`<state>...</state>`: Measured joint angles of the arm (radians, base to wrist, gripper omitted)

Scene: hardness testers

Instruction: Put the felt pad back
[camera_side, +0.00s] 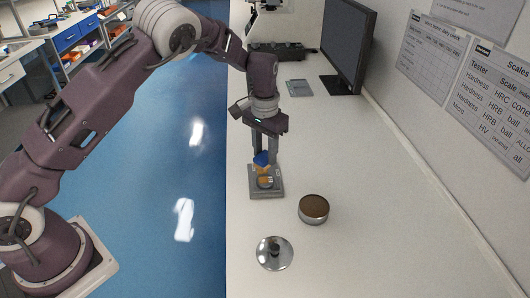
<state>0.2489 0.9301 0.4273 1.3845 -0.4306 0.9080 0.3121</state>
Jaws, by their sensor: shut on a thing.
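My gripper (263,151) points down above a small grey stand (266,194) on the bench. It is shut on a small blue piece (261,158), which looks tilted. Orange-tan parts show just below the blue piece and on the stand; I cannot tell whether they touch it. The felt pad cannot be told for certain at this size. A round metal tin (313,215) with a brown top or inside stands right of the stand. A shiny round lid with a dark knob (275,257) lies nearer the camera.
The white bench (390,215) is clear to the right of the tin. A monitor (348,45), a small grey item (299,88) and a dark device (277,50) stand farther back. Wall charts hang at the right. Blue floor (180,170) lies left of the bench edge.

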